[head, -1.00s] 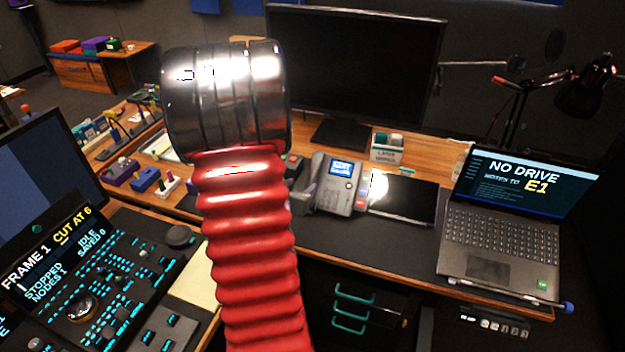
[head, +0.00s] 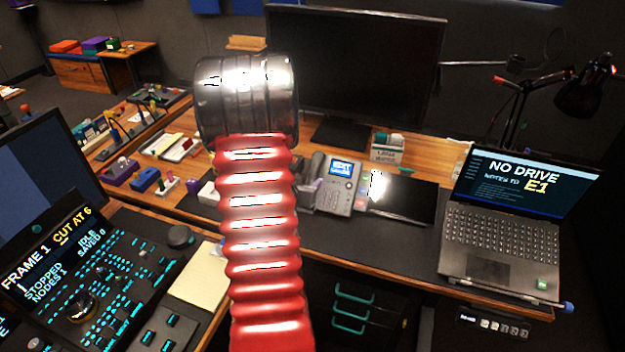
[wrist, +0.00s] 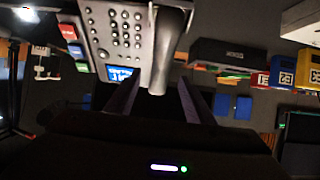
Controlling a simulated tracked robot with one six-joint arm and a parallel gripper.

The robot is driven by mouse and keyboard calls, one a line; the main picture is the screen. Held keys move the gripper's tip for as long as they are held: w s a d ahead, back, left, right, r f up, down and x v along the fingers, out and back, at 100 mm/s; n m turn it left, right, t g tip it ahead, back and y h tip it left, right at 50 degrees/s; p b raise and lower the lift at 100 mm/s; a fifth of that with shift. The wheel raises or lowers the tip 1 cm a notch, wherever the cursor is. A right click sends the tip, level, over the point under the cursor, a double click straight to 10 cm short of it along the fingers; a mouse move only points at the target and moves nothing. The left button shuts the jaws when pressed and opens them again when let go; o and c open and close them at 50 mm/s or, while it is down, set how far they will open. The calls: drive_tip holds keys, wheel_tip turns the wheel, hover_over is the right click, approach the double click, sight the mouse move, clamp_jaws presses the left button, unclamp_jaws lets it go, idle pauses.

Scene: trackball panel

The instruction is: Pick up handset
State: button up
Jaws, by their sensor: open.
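The grey desk phone (head: 343,184) stands on the dark desk mat in the head view, with a lit blue screen. In the wrist view the phone's keypad (wrist: 112,32) is at upper left, and the handset (wrist: 170,48) runs down toward my gripper (wrist: 160,90). My gripper is open, and its two purplish fingers lie to either side of the handset's lower end. I cannot tell whether they touch it. My arm hides most of the gripper in the head view.
A dark tablet (head: 402,200) lies right of the phone, and an open laptop (head: 505,240) is farther right. A large monitor (head: 350,70) stands behind. A lit control panel (head: 95,290) is at lower left. The mat between phone and laptop is partly clear.

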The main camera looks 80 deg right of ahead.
sight(312, 176)
drive_tip(key=shift+x, duration=2.35)
drive_tip(key=shift+c, duration=0.5)
clamp_jaws()
wheel_tip(312, 176, up, 10)
